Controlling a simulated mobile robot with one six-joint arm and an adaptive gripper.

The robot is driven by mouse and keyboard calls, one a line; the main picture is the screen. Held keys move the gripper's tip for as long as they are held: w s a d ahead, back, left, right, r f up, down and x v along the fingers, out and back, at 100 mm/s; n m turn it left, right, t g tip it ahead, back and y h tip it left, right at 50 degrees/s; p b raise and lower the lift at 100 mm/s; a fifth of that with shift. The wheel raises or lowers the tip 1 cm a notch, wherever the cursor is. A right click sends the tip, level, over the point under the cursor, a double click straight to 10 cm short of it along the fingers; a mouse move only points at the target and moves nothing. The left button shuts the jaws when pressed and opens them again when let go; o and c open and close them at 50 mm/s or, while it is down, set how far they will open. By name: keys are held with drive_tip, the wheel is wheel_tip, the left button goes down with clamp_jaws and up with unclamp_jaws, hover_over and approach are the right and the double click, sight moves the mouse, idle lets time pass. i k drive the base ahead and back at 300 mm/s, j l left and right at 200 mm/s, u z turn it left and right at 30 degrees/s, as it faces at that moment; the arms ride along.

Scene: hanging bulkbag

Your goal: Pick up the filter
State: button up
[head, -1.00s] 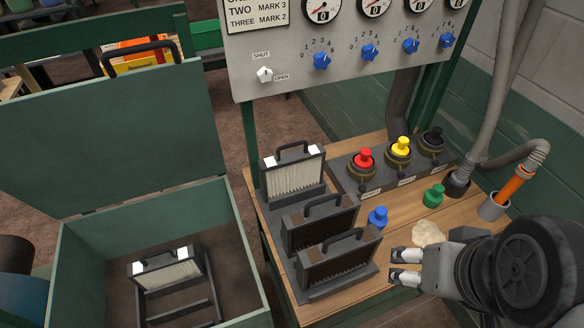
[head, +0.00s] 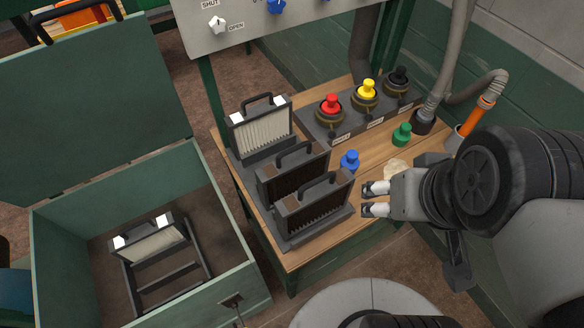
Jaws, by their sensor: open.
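Several filters with dark frames and top handles are in view. A filter with white pleats (head: 263,132) stands at the back of a dark rack on the wooden bench. Two filters with dark pleats stand in front of it, a middle one (head: 287,184) and a front one (head: 308,216). Another white filter (head: 148,241) stands in a rack inside the open green crate at the left. My gripper (head: 366,199) is open and empty, its fingers pointing left, just right of the front dark filter and apart from it.
The wooden bench (head: 382,176) holds a blue knob (head: 349,160), a green knob (head: 402,134), and a base with red (head: 331,105), yellow and black knobs. A pale lump (head: 397,168) lies behind my gripper. A grey panel (head: 245,32) hangs above. The green crate (head: 140,185) has its lid raised.

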sight(252, 129)
drive_tip(key=l+u, duration=0.1)
drive_tip(key=u, duration=0.35)
drive_tip(key=k+l+u, duration=0.1)
drive_tip(key=u, duration=0.75)
drive_tip(key=k+u, duration=0.15)
drive_tip(key=u, duration=0.25)
drive_tip(key=k+l+u, duration=0.1)
drive_tip(key=u, duration=0.35)
drive_tip(key=i+l+z, duration=0.15)
drive_tip(key=i+l, duration=0.35)
drive_tip(key=l, duration=0.15)
